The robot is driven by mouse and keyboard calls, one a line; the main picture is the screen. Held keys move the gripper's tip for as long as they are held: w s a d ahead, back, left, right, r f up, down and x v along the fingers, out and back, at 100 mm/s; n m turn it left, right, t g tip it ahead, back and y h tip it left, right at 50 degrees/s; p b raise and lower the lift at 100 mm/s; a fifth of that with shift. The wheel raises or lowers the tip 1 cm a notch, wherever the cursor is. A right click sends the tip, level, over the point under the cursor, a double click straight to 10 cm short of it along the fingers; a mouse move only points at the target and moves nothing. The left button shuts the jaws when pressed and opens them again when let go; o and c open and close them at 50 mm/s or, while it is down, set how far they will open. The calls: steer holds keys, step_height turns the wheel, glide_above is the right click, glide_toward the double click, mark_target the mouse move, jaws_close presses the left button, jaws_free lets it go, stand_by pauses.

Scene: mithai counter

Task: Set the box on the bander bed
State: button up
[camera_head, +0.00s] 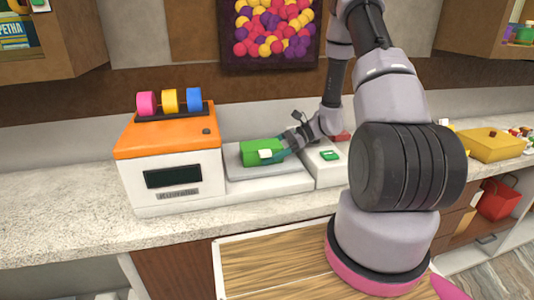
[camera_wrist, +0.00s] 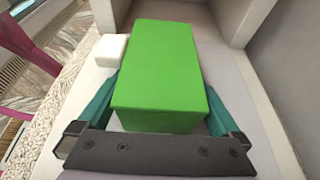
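A green box (camera_head: 262,152) is at the grey bander bed (camera_head: 290,181), right of the orange-topped machine (camera_head: 170,165). In the wrist view, the green box (camera_wrist: 160,65) lies between the two teal fingers of my gripper (camera_wrist: 165,98), which sit close against its sides. My gripper (camera_head: 285,147) reaches the box from the right in the head view. The bed (camera_wrist: 85,88) shows pale around the box. The box looks level and low over the bed; I cannot tell whether its underside touches it.
A small white block (camera_wrist: 110,50) is beside the box's left side in the wrist view. A white unit with a green button (camera_head: 329,156) stands right of the bed. Pink, yellow and blue rolls (camera_head: 170,101) top the machine. A yellow box (camera_head: 490,144) is far right. The counter's left (camera_head: 60,210) is clear.

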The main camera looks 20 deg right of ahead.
steer(key=shift+r, duration=0.2)
steer(key=v, duration=1.2)
steer(key=shift+f, duration=0.1)
steer(key=s+a+r+n+t+h, duration=0.3)
steer(key=s+r+n+h, duration=0.2)
steer(key=r, duration=0.9)
steer(key=s+a+r+n+t+h, duration=0.3)
steer(key=s+r+n+h, duration=0.3)
steer(key=s+r, duration=0.8)
steer(key=r+n+t, duration=0.1)
steer(key=n, duration=0.1)
steer(key=shift+s+r+n, duration=0.15)
steer(key=shift+n, duration=0.25)
steer(key=shift+a, duration=0.1)
